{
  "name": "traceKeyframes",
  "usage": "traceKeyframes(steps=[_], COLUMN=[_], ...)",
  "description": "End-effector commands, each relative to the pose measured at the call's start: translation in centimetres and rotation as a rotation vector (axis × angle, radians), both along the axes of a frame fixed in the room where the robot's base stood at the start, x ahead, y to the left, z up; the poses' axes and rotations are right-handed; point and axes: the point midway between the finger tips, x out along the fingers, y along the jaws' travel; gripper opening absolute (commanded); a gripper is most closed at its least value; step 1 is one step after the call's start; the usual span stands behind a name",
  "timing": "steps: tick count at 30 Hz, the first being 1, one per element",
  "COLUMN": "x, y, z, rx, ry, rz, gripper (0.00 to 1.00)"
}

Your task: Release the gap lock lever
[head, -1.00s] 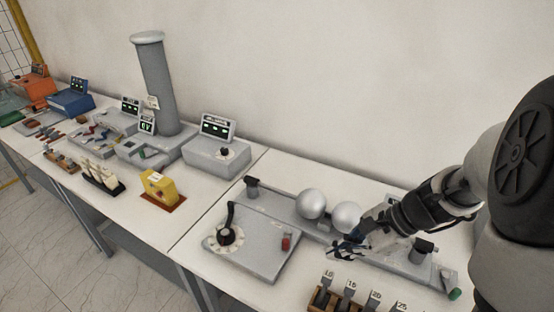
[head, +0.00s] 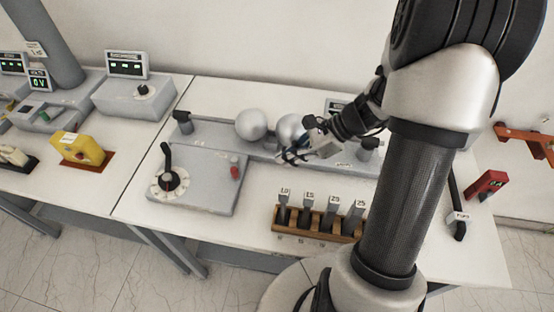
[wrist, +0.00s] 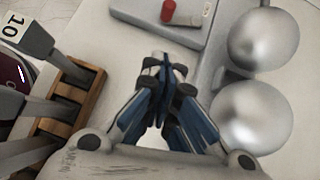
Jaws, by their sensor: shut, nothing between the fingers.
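Two silver spheres, the left one (head: 251,125) and the right one (head: 289,128), sit side by side on a long grey gap bench (head: 215,133). A grey panel (head: 205,192) in front carries a black lever (head: 167,156) on a round dial and a small red-topped part (head: 235,168). I cannot tell which part is the gap lock lever. My gripper (head: 288,156) is shut and empty, just in front of the right sphere. In the wrist view its closed blue fingers (wrist: 166,72) point toward the red part (wrist: 168,11), with the spheres to their right.
A wooden rack (head: 280,225) of several numbered grey gauges stands at the table's front, and shows at left in the wrist view (wrist: 92,82). A grey meter box (head: 135,98) and a yellow device (head: 77,147) stand left. A red item (head: 487,184) lies right.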

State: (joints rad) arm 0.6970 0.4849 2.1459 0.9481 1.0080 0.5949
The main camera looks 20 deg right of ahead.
Motion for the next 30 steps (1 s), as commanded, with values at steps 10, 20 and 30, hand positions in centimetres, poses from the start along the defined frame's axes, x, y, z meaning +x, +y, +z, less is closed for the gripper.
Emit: traceKeyframes(steps=[10,20,30], x=[2.2,4.0,4.3], y=[4.8,8.4,8.8], z=[-5.7,-6.0,-5.8], rx=[0.002,-0.002,-0.001], ry=[0.003,0.001,0.001], rz=[0.004,0.003,-0.001], gripper=[0.00,0.00,0.00])
